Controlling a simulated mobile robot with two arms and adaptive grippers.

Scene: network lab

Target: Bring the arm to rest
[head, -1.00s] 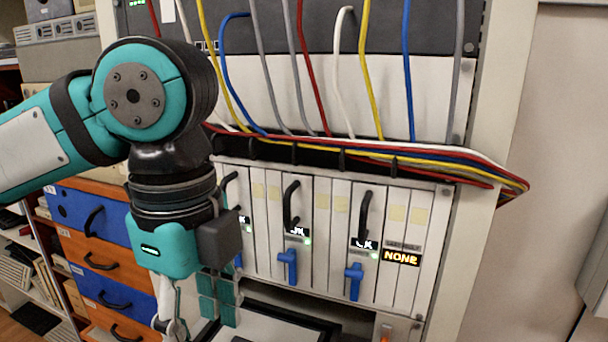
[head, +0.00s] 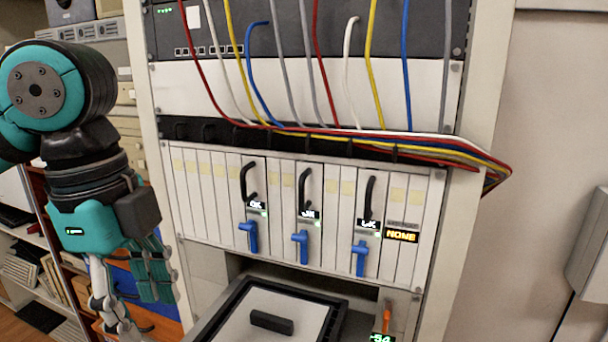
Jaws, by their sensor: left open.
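My left arm comes in from the left with teal and black joints. My left gripper (head: 130,285) hangs pointing down at the lower left, in front of the blue and orange drawers. It is open, with nothing seen between its fingers. It is apart from the rack (head: 153,160) and to the left of it. My right gripper is out of view.
The rack holds a row of white modules with black handles and blue levers (head: 249,237). Coloured cables (head: 330,133) run above them. A pulled-out tray (head: 275,312) with a black block (head: 271,322) juts out below. A grey box (head: 592,245) is at the right.

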